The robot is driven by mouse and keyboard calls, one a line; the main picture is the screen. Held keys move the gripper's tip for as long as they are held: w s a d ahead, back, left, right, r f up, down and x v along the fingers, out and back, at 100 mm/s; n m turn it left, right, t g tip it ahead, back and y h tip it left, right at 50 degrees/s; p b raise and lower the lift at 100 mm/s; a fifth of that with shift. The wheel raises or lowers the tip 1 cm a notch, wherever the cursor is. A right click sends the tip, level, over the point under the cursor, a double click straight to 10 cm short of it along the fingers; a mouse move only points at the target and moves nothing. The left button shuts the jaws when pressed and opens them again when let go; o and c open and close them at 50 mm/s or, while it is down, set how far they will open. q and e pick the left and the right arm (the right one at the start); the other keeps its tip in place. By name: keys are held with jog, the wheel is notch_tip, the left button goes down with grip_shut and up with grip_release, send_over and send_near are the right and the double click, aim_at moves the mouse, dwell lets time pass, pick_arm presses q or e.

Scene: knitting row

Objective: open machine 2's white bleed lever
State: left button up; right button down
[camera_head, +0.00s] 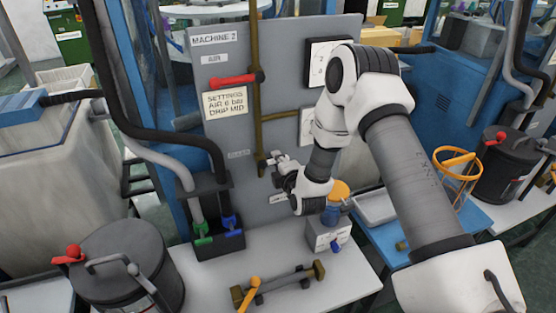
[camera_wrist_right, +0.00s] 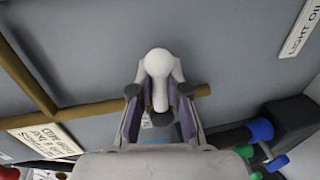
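Machine 2's grey panel (camera_head: 235,125) stands in the middle of the head view, with a "MACHINE 2" label (camera_head: 214,39) at its top. The white bleed lever (camera_wrist_right: 158,66), with a round knob and short stem, sits low on the brass pipe; a small white part of it (camera_head: 277,157) shows in the head view. My right gripper (camera_wrist_right: 159,76) has its fingers on either side of the lever, apart, with narrow gaps to the stem. In the head view my right gripper (camera_head: 281,168) is at the panel's lower part, partly hiding the lever. My left gripper is out of view.
A red lever (camera_head: 232,80) is on the pipe above, beside a settings card (camera_head: 225,102). A black holder with green and blue valves (camera_head: 216,240) stands at lower left. A blue and orange unit (camera_head: 335,205) is close beside my right wrist. A brass fitting (camera_head: 280,287) lies in front.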

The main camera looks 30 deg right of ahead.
aim_at(256, 168)
jog(key=shift+f, duration=0.15)
jog(key=a+f+m+y+b, duration=0.1)
jog(key=m+b, duration=0.4)
jog(key=a+f+m+t+y+b, duration=0.1)
jog(key=f+m+b, duration=0.1)
jog(key=m+b, duration=0.3)
jog(key=w+a+f+m+t+y+b, duration=0.1)
jog(key=a+m+b, duration=0.1)
jog(key=m+b, duration=0.2)
jog(key=shift+a+f+m+b, duration=0.1)
jog(key=shift+f+m+b, duration=0.3)
jog(key=shift+b, duration=0.25)
jog(key=shift+a+m+t+b, duration=0.2)
jog(key=shift+m+t+b, duration=0.1)
jog(key=shift+m+b, duration=0.15)
jog(key=shift+r, duration=0.1)
jog(key=c, duration=1.1)
grip_release()
jog(key=shift+c, duration=0.2)
jog(key=shift+r, duration=0.1)
